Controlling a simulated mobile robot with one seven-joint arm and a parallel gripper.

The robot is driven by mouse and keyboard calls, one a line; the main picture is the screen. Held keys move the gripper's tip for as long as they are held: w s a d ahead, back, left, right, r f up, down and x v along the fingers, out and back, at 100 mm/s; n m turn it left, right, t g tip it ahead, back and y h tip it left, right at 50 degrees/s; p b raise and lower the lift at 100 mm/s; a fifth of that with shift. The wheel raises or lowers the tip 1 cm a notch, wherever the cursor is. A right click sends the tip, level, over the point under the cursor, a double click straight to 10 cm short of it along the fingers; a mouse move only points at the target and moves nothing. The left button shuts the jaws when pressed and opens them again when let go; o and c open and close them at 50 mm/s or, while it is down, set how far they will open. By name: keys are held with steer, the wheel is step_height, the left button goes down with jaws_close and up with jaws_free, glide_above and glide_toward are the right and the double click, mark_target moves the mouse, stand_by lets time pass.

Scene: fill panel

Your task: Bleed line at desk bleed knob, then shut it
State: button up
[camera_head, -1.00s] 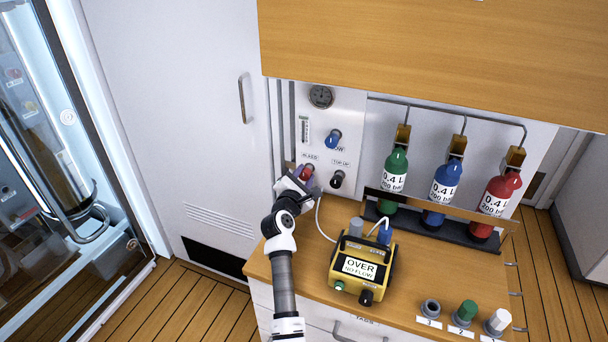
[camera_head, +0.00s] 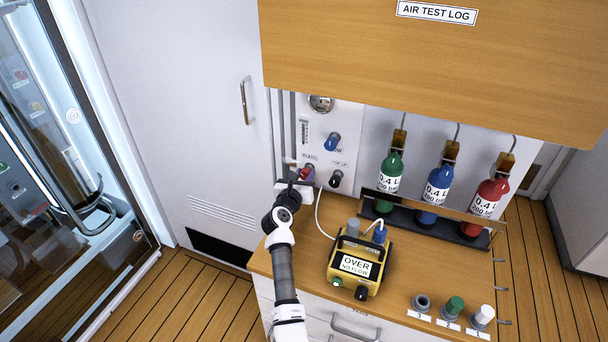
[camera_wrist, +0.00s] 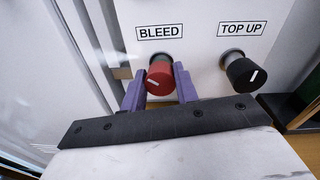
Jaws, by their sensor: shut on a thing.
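The red bleed knob (camera_wrist: 160,80) sits on the white panel (camera_wrist: 204,50) under its BLEED label in the wrist view. Its white mark points to the lower left. My gripper (camera_wrist: 160,86) has its two purple fingers on either side of the knob, shut on it. In the head view my gripper (camera_head: 299,183) is at the panel's lower left and partly hides the red knob (camera_head: 307,172). The yellow tester (camera_head: 371,248) on the desk reads OVER, NO FLOW.
The black TOP UP knob (camera_wrist: 246,75) is close to the right of the bleed knob. A blue knob (camera_head: 333,141) and a gauge (camera_head: 320,103) are higher on the panel. Green, blue and red bottles (camera_head: 437,190) stand to the right. A wooden cabinet (camera_head: 430,70) overhangs the desk.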

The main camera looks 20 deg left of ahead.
steer(key=n, duration=0.7)
steer(key=shift+n+h, duration=0.3)
steer(key=shift+n, duration=0.1)
steer(key=n, duration=0.4)
steer(key=shift+f+h, duration=0.1)
steer(key=shift+h, duration=0.2)
steer(key=shift+n, duration=1.5)
steer(key=o, duration=1)
steer(key=shift+c, duration=0.2)
